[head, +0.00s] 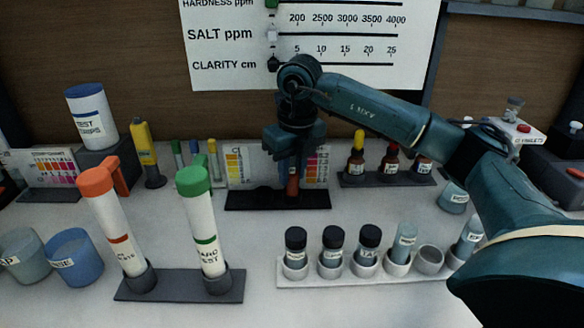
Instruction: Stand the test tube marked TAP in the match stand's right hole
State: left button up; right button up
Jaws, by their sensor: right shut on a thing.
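My right gripper (293,165) points down over the dark match stand (250,198) at the back middle. It is shut on an orange-brown tube (293,186). The tube is upright, with its lower end at or just over the stand. The gripper hides its top, and I cannot read any mark on it. I cannot tell whether it is in a hole. Colour cards (237,164) stand behind the match stand, on both sides of the gripper. My left gripper is not in view.
A white rack (350,278) holds several tubes, some dark-capped, with one empty hole (429,256). Two large capped tubes (202,225) stand in a dark holder at front left, beside cups (75,258). Dropper bottles (390,160) stand right of the match stand.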

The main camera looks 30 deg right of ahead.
jog(key=shift+f, duration=0.3)
dwell(0.6)
jog(key=o, duration=1)
jog(key=shift+o, duration=0.2)
jog(key=shift+r, duration=0.1)
jog(key=shift+d+r+p, duration=0.1)
jog(key=shift+r+p, duration=0.35)
jog(key=shift+r, duration=0.3)
notch_tip(320, 180, up, 6)
jog(key=p, duration=0.4)
jog(key=shift+w, duration=0.1)
jog(key=shift+f, duration=0.1)
